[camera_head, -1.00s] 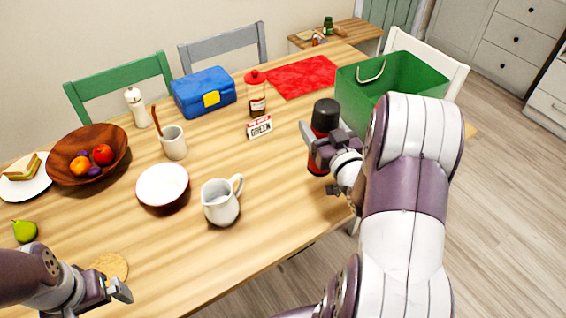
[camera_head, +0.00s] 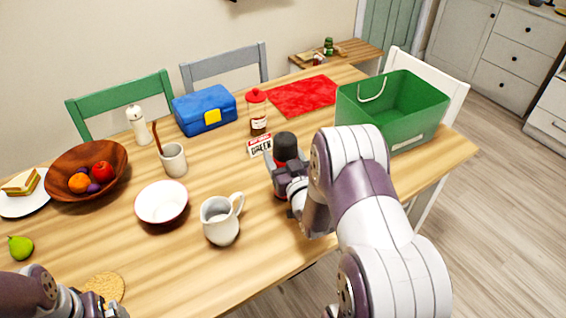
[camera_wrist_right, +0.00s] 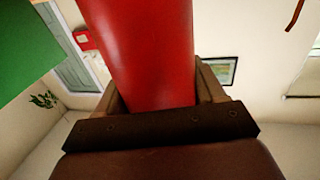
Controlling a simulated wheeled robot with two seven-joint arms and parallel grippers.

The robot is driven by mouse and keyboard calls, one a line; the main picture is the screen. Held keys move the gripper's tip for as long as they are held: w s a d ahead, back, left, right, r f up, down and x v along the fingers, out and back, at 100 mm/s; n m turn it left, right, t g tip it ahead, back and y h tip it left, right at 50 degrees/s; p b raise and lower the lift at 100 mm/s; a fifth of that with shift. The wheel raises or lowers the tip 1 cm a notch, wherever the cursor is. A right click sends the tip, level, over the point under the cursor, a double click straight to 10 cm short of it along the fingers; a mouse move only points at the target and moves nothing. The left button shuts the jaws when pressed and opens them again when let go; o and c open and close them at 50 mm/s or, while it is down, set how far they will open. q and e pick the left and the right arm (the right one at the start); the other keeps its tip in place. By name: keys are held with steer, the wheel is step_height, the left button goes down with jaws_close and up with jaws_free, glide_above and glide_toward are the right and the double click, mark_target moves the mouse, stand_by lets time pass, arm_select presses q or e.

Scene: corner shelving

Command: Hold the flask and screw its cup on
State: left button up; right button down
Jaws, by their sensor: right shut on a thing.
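The red flask with a black top (camera_head: 285,147) stands upright in my right gripper (camera_head: 284,187), right of the white jug. In the right wrist view the red flask body (camera_wrist_right: 145,55) fills the space between the two fingers, and my right gripper (camera_wrist_right: 158,95) is shut on it. Much of the flask is hidden by the gripper in the head view, and I cannot tell whether its base touches the table. My left gripper (camera_head: 105,308) is at the lower left, partly cut off by the frame's edge, beside a round tan coaster (camera_head: 104,288).
The white jug (camera_head: 220,222) and white bowl (camera_head: 162,203) stand left of the flask. A green box (camera_head: 410,135) stands at the right. The table's front middle is clear.

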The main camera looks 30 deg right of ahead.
steer(key=shift+f, duration=1)
steer(key=shift+f, duration=0.15)
steer(key=shift+c, duration=0.6)
jaws_free()
steer(key=shift+f, duration=0.1)
steer(key=s+a, duration=0.1)
steer(key=s, duration=1.1)
steer(key=shift+a+r, duration=0.2)
steer(key=shift+a, duration=0.15)
